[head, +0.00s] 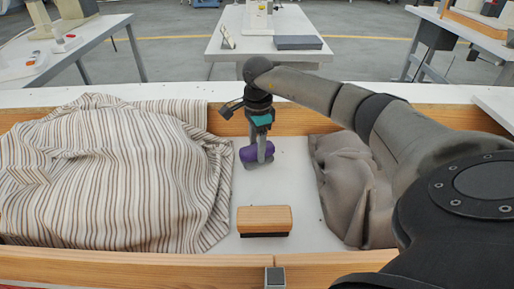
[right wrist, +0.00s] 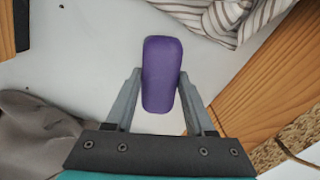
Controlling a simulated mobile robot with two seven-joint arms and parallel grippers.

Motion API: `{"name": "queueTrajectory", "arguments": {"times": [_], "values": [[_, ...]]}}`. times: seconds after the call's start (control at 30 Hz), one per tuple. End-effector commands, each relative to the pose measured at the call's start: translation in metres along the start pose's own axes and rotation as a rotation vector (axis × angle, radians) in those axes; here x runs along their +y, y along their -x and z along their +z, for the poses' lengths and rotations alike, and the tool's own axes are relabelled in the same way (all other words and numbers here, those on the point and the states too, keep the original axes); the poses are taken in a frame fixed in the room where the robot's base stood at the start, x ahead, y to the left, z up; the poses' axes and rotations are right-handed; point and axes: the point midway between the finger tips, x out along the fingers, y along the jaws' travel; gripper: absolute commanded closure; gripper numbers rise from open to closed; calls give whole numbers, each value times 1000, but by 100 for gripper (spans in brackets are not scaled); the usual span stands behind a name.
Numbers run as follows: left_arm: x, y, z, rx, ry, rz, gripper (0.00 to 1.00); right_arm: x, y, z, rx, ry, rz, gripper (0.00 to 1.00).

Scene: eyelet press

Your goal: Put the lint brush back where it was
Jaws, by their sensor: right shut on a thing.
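My right gripper (head: 259,150) points down in the back middle of the white strip between two cloths. It is shut on a rounded, oblong purple object (head: 247,154). In the right wrist view, the purple object (right wrist: 161,75) sits between the two grey fingers of the gripper (right wrist: 160,82). Whether it touches the surface below I cannot tell. A wooden block with a dark underside (head: 264,219), which looks like a brush, lies apart from the gripper, nearer the front. Which of the two is the lint brush I cannot tell for sure. My left gripper is not in view.
A striped cloth (head: 110,175) is heaped on the left and a grey-brown cloth (head: 345,185) on the right. Wooden rails (head: 150,262) run along front and back. White surface (head: 275,185) is free between the purple object and the wooden block. Other tables (head: 225,45) stand beyond.

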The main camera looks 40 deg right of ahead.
Motion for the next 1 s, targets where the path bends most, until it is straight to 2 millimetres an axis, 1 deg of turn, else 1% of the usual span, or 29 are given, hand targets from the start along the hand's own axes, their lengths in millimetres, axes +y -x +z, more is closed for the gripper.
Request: {"name": "queueTrajectory", "arguments": {"times": [0.23,0.27,0.5,0.53,0.83,0.93,1.0], "values": [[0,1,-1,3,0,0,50,0,-2,0,0,0,0,90],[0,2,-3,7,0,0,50,0,-3,0,0,0,0,45],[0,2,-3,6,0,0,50,0,-2,0,0,0,0,18],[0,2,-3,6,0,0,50,0,-2,0,0,0,0,16],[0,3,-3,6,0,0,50,0,0,0,-1,0,0,16],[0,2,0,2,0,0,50,0,6,0,-1,0,-1,16],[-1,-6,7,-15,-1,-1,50,0,14,0,-1,0,-2,16]]}}
